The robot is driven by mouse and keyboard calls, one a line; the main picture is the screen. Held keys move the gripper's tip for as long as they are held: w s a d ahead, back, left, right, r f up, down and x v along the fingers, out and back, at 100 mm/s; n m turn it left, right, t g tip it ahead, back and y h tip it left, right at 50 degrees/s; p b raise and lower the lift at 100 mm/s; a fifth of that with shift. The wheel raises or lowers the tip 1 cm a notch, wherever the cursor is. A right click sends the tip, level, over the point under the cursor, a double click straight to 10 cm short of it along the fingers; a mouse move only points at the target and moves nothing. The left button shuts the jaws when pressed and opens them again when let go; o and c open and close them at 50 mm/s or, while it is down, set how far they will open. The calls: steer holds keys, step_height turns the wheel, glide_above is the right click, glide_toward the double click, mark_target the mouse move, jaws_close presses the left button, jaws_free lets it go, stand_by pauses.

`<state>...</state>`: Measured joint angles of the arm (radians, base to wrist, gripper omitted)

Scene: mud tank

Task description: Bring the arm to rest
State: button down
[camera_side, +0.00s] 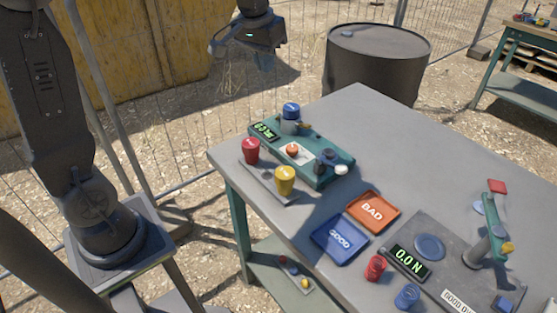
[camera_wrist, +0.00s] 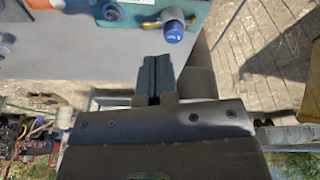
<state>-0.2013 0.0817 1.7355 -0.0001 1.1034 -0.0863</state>
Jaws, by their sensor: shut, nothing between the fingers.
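My gripper (camera_side: 266,65) hangs high beyond the far left end of the grey worktable (camera_side: 400,130), in the air and touching nothing. In the wrist view its two dark fingers (camera_wrist: 157,62) lie together with nothing between them. A blue-capped fitting (camera_wrist: 174,32) on the teal device shows just past the fingertips in that view. The same blue cap (camera_side: 291,110) tops the teal device (camera_side: 318,172) in the side view.
A red cup (camera_side: 251,151) and a yellow cup (camera_side: 285,180) stand beside the device. Orange BAD (camera_side: 385,203) and blue GOOD (camera_side: 330,250) trays lie nearer. A gauge (camera_side: 410,262) reads 0.0 N. A dark drum (camera_side: 375,70) stands behind the table, near a wire fence.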

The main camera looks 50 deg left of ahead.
steer(key=s+d+f+m+t, duration=0.1)
steer(key=s+d, duration=0.3)
steer(key=s, duration=0.6)
steer(key=s+d+f+m+t, duration=0.1)
steer(key=s+d, duration=0.3)
steer(key=s, duration=0.6)
steer(key=shift+s+d+f+m+t+h, duration=0.15)
steer(key=shift+s+f+m+t+h, duration=0.2)
steer(key=shift+m+t, duration=0.2)
